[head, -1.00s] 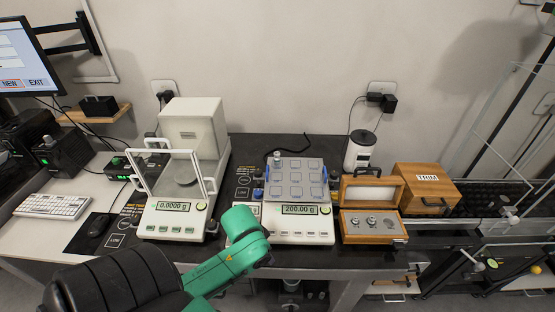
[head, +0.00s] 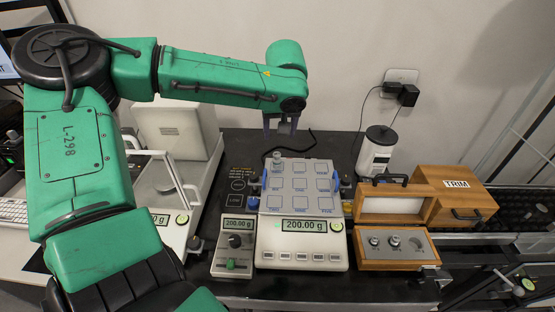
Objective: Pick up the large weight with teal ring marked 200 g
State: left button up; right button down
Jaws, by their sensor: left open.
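A silver weight (head: 277,158) stands upright on the back left of the gridded top plate (head: 300,187) of the middle balance. It is small in the picture, and I cannot make out a teal ring or a marking on it. The balance's display (head: 304,225) reads 200.00 g. My left gripper (head: 280,127) hangs fingers down above and behind the weight in the picture, open and empty, apart from it. My right gripper is not in view.
A small unit (head: 233,244) with a knob, also reading 200.00 g, stands left of the balance. At right are an open wooden box (head: 394,246) with weights, a TRIM box (head: 447,201) and a white canister (head: 376,153). A draft-shield balance (head: 177,140) stands at left.

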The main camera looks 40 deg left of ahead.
aim_at(277, 154)
pick_arm(q)
jog(key=p+x, duration=0.2)
jog(key=x, duration=0.9)
jog(key=shift+s+f, duration=0.1)
jog(key=shift+f, duration=0.05)
jog(key=shift+a+f, duration=0.1)
jog(key=shift+f, duration=0.15)
grip_shut()
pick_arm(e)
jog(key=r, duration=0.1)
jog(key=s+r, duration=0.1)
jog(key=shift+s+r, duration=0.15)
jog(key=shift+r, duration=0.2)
